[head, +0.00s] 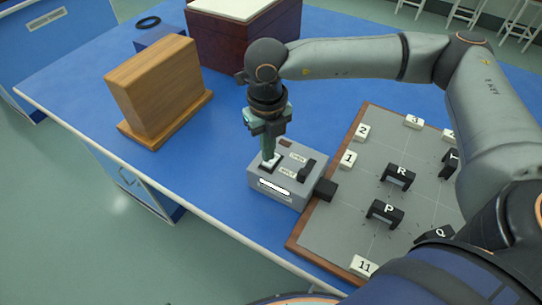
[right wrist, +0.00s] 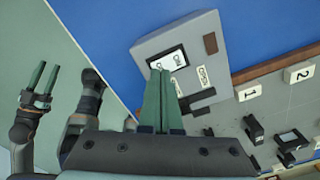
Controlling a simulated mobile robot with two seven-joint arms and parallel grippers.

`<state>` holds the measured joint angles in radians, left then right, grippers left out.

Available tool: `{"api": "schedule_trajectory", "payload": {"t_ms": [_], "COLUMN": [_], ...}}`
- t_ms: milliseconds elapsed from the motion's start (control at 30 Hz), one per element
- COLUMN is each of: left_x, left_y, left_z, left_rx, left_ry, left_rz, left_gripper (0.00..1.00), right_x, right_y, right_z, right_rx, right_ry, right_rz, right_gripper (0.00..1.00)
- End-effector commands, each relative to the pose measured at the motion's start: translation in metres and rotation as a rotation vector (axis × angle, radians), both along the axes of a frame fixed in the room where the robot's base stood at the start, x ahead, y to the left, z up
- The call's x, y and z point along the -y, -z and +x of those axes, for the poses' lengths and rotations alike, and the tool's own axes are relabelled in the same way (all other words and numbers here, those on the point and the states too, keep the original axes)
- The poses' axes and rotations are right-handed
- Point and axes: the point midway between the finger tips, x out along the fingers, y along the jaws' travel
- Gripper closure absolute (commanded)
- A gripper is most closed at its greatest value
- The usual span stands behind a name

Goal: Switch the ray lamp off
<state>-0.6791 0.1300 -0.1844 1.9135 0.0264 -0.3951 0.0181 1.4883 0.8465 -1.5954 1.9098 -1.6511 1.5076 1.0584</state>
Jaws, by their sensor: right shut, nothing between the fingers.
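The ray lamp (head: 283,198) is a grey box on the blue bench, with a black nozzle (head: 326,189) on its right side. On its top are a black-framed switch (right wrist: 167,58) with a white face and lettering, and a black lever (head: 307,169) beside OPEN and SHUT labels. My right gripper (head: 268,155) points down at the switch, its green fingers shut and empty. Its tips (right wrist: 159,72) overlap the switch's edge; I cannot tell whether they touch. They partly hide the switch, and its position is unclear. My left gripper (right wrist: 38,88) shows only in the right wrist view, fingers apart and empty.
A grey board (head: 335,228) with a wooden rim, numbered white blocks and lettered black pieces lies right of the lamp. A wooden block (head: 158,90) on a base stands at left. A dark red box (head: 240,40) stands behind. Bench is clear left of the lamp.

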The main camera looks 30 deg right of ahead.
Motion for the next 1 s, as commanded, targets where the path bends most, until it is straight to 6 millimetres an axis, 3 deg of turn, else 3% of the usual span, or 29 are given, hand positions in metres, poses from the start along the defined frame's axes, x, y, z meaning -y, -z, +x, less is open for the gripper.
{"api": "schedule_trajectory", "payload": {"t_ms": [1000], "left_x": [0.000], "left_y": [0.015], "left_z": [0.000], "left_rx": [0.001], "left_ry": [0.001], "left_rz": [0.001], "left_gripper": [0.50], "right_x": [0.000], "right_y": [0.016], "right_z": [0.000], "right_rx": [0.000], "right_ry": [0.000], "right_rz": [0.000], "right_gripper": [1.00]}}
